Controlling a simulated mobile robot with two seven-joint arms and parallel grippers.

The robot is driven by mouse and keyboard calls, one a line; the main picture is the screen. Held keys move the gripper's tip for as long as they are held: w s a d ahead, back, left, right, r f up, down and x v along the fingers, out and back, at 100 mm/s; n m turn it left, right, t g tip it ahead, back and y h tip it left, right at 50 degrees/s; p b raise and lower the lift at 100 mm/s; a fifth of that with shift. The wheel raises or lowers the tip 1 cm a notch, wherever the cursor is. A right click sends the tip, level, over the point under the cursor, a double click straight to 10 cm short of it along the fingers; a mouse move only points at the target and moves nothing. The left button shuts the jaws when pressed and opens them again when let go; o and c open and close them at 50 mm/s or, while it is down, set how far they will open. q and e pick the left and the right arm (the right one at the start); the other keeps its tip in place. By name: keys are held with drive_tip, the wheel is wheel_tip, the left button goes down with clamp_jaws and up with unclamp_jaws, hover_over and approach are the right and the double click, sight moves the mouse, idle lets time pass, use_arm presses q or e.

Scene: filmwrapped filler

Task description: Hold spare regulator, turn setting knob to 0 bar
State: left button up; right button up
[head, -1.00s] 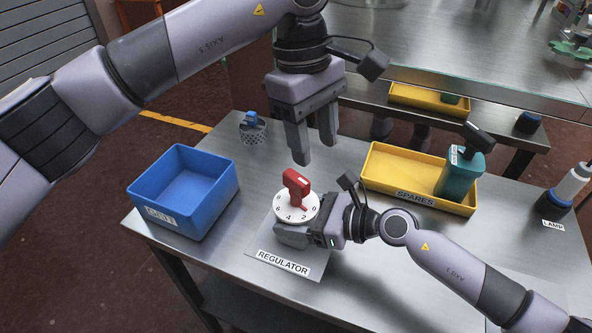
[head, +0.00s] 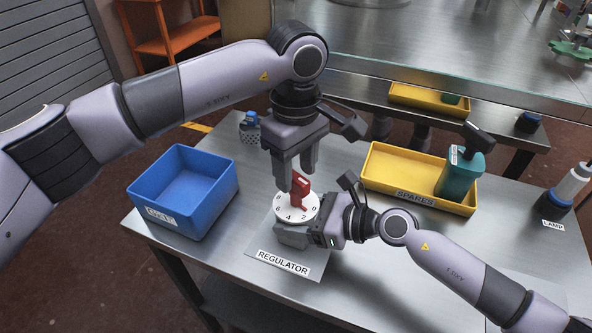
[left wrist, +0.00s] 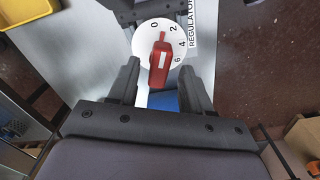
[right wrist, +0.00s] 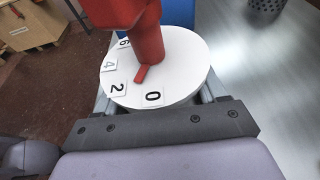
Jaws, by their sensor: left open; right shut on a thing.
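The regulator has a white round dial (head: 297,209) with numbers and a red setting knob (head: 301,187) on top. My right gripper (head: 312,234) is shut on the regulator's grey body (head: 290,236) from the right, over the mat labelled REGULATOR (head: 280,265). My left gripper (head: 296,176) is open and points down just above the knob. In the left wrist view its fingers (left wrist: 158,82) stand to either side of the red knob (left wrist: 160,66), with gaps visible. The knob's pointer lies between 0 and 2, also in the right wrist view (right wrist: 141,74).
A blue bin (head: 215,205) stands on the left. A yellow SPARES tray (head: 385,182) with a teal bottle (head: 459,176) lies on the right. A mesh cup (head: 250,134) stands behind, and a lamp (head: 565,190) is at far right.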

use_arm(q)
drive_tip(key=shift+f, duration=0.6)
clamp_jaws()
drive_tip(key=n, duration=0.4)
drive_tip(key=shift+n, duration=0.4)
